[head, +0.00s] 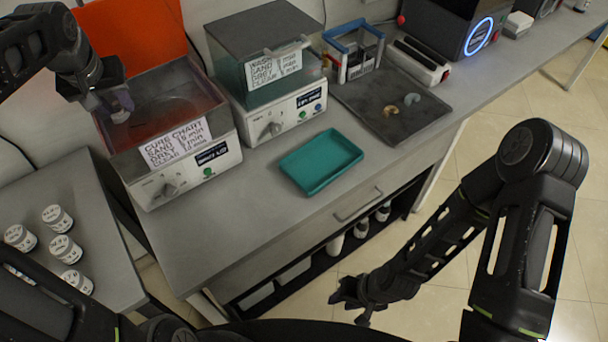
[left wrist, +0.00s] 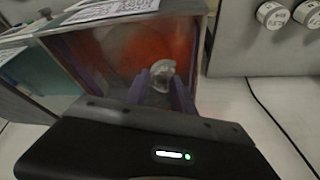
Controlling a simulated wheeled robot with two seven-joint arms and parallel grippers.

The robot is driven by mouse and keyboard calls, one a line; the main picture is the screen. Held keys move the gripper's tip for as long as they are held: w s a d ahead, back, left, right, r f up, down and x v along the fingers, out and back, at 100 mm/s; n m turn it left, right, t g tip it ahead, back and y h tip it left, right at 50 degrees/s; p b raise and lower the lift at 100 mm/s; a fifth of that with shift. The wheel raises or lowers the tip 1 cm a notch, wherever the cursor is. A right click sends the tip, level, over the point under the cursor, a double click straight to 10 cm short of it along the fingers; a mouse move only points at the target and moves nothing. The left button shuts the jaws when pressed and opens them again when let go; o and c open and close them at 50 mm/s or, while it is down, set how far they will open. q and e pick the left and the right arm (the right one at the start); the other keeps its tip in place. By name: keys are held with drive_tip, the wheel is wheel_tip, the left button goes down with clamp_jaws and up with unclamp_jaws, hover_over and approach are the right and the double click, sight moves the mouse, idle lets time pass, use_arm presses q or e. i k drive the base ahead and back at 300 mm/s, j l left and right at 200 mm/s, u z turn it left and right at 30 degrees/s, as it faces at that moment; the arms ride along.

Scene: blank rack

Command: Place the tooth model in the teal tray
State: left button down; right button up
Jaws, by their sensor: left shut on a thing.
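My left gripper (head: 121,108) is at the open cure chamber (head: 150,110), over its cavity. It is shut on a small pale, translucent-looking tooth model (left wrist: 162,76), seen between the purple fingers in the left wrist view. In the head view the tooth model is small and partly hidden by the gripper. The teal tray (head: 320,161) lies empty on the bench, right of the cure chamber and in front of the wash unit. My right gripper (head: 352,300) hangs low in front of the bench, away from the tray; its jaw opening is unclear.
The orange lid (head: 125,30) stands raised behind the chamber. The wash unit (head: 270,75) stands between chamber and back right. A dark mat (head: 385,125) holds a beige and a grey arch piece. White jars (head: 57,217) stand on the left side table. Bench around the tray is clear.

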sight(322, 162)
drive_tip(key=k+z, duration=0.1)
drive_tip(key=k, duration=0.3)
drive_tip(key=z, duration=1.55)
drive_tip(key=k+j, duration=0.35)
drive_tip(key=j, duration=0.3)
drive_tip(key=z, duration=0.05)
